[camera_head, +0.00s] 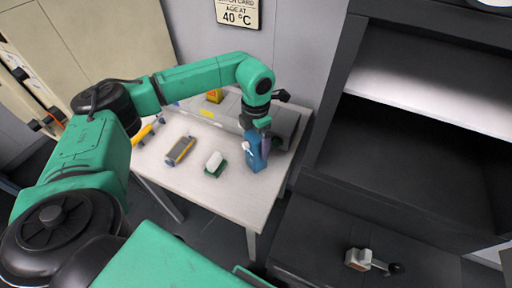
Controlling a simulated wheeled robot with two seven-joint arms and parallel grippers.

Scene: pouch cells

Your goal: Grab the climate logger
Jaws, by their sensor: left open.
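My left arm reaches across the white table, and its gripper (262,128) points down at the right part of the table. It is open, right at the top of an upright blue object (254,155); I cannot tell whether they touch. A small white block on a green base (214,162) lies left of the blue object. A grey device with yellow ends (180,150) lies farther left. I cannot tell for sure which of these is the climate logger. My right gripper is not in view.
A dark open cabinet (405,150) stands at right. The table's front is clear.

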